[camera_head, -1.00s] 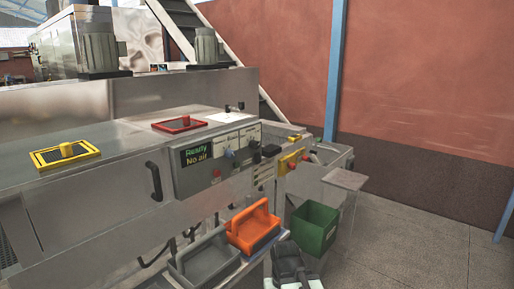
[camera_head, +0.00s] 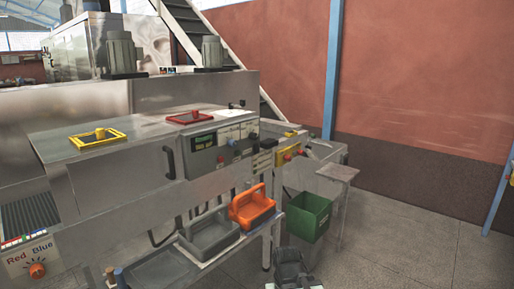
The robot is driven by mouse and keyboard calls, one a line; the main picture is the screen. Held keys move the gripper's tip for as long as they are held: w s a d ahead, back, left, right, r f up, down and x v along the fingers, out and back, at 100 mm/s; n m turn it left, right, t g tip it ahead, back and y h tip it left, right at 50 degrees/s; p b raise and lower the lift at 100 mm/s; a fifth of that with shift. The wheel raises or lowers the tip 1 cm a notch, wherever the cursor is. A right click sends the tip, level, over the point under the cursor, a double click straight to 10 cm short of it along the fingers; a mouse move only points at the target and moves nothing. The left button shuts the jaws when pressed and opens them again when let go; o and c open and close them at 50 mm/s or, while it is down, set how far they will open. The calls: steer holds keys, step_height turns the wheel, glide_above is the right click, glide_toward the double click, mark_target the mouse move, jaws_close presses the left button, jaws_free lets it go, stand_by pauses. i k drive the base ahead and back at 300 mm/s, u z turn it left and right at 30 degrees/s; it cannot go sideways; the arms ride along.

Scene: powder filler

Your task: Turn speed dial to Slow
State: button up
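The control panel (camera_head: 222,145) on the front of the steel machine is at the middle of the picture. It carries a small dark display (camera_head: 203,141), a blue knob (camera_head: 231,142) and other small dark controls. Their labels are too small to read, so I cannot tell which is the speed dial or where it points. The dark end of my arm with my gripper (camera_head: 290,265) is at the bottom edge, low and well apart from the panel. Its fingers cannot be made out, and nothing is seen held.
A grey tray (camera_head: 180,240) and an orange tray (camera_head: 232,214) stand on a shelf below the panel. A green bin (camera_head: 307,226) stands right of them. A Red/Blue box with an orange knob (camera_head: 37,271) is at lower left. The floor at right is free.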

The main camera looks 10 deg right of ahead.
mark_target(254, 137)
steer(key=z, duration=0.15)
steer(key=k, duration=0.4)
steer(key=u, duration=0.65)
steer(key=i, duration=1.4)
steer(key=u, duration=0.45)
